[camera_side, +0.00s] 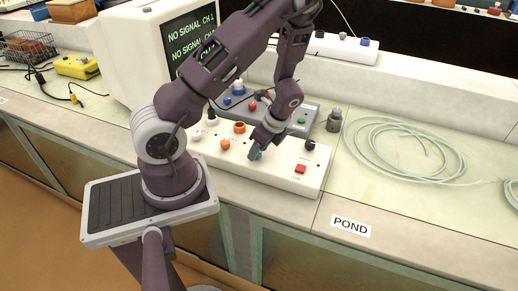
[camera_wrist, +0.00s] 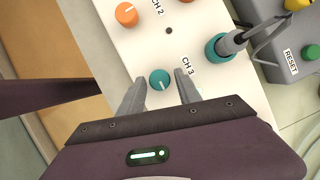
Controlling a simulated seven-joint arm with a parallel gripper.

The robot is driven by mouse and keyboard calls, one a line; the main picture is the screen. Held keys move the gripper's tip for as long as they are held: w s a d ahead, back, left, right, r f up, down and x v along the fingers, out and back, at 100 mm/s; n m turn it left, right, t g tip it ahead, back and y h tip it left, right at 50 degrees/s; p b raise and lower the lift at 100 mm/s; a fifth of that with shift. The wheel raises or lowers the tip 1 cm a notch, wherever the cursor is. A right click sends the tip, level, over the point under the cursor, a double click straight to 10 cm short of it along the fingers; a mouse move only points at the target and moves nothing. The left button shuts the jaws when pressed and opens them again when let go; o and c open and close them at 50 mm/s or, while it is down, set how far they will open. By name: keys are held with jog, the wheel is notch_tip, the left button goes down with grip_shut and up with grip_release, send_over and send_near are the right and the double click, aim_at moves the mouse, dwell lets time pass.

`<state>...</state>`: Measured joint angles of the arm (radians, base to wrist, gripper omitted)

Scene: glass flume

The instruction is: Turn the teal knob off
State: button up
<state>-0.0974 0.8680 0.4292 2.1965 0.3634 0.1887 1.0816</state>
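The teal knob (camera_wrist: 160,79) is round with a white pointer line. It sits on the white panel (camera_wrist: 190,18) near the CH 3 label. In the side view, the teal knob (camera_side: 258,155) shows just below my fingertips and is partly hidden. My gripper (camera_wrist: 159,84) is open, one finger on each side of the knob, with a visible gap on both sides. In the side view, my gripper (camera_side: 259,146) points down at the panel. I cannot tell how far the fingertips reach down beside the knob.
An orange knob (camera_wrist: 126,14) by CH 2 and a teal socket (camera_wrist: 219,46) with a grey plug are close by. A grey box (camera_wrist: 295,48) has a green RESET button. A red switch (camera_side: 300,169) and a black knob (camera_side: 310,144) are at the panel's right. Coiled tubing (camera_side: 405,150) lies right.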

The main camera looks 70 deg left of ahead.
grip_shut()
jog(key=shift+n, duration=0.4)
jog(key=n+g+h, duration=0.1)
jog(key=n, duration=0.3)
jog(key=shift+w+a, duration=0.1)
jog(key=shift+w, duration=0.05)
jog(key=n+h, duration=0.1)
jog(key=n, duration=0.1)
jog(key=n+g+h, duration=0.1)
jog(key=n, duration=0.1)
jog(key=shift+w+a, duration=0.1)
jog(key=shift+a, duration=0.05)
jog(key=n, duration=0.2)
jog(key=n+h, duration=0.1)
jog(key=n, duration=0.2)
jog(key=shift+a+h, duration=0.2)
jog(key=shift+h, duration=0.1)
jog(key=shift+a+n+h, duration=0.1)
jog(key=shift+n+h, duration=0.7)
jog(key=shift+n, duration=1.4)
jog(key=shift+o, duration=1.8)
grip_release()
